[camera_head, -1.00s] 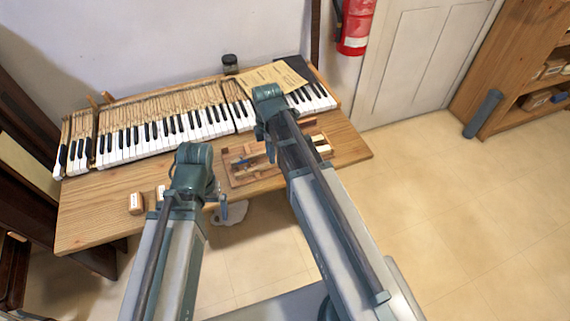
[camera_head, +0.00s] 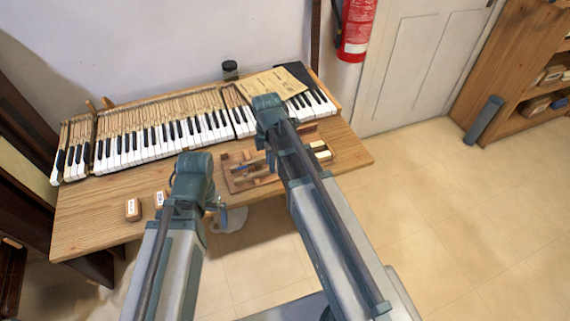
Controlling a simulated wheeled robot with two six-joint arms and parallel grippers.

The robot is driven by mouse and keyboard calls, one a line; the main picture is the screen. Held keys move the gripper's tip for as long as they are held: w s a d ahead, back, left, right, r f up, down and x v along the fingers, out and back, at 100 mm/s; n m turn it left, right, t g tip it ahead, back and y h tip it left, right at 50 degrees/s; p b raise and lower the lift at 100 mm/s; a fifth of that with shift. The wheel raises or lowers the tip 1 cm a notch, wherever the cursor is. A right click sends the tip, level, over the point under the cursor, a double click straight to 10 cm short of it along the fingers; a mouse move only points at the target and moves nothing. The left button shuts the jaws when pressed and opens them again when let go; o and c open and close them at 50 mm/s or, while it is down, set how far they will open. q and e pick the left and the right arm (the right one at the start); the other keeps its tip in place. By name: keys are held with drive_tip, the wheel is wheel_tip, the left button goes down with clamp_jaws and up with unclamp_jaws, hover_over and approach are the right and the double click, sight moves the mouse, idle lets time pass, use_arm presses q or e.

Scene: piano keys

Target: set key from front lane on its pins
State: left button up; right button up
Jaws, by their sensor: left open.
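The piano keyboard (camera_head: 160,138) runs along the back of the wooden table, with white and black keys in front and bare wooden key levers (camera_head: 165,107) behind. A shallow wooden tray (camera_head: 236,187) lies on the table in front of the keys, with small wooden pieces in it. I cannot make out a separate key or its lane there. My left gripper (camera_head: 221,209) is mostly hidden behind its arm, near the table's front edge; it is open. My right gripper (camera_head: 268,143) is largely hidden by its own arm, over the tray's back part; its jaws cannot be made out.
Two small labelled blocks, one (camera_head: 133,210) further left and one (camera_head: 160,199) by the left arm, stand on the table (camera_head: 90,225). A dark jar (camera_head: 230,70) and a yellowish paper sheet (camera_head: 268,84) are at the back. The table's front left is clear.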

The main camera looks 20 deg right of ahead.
drive_tip(key=shift+f+b, duration=0.6)
drive_tip(key=shift+f, duration=0.05)
clamp_jaws()
idle(1.5)
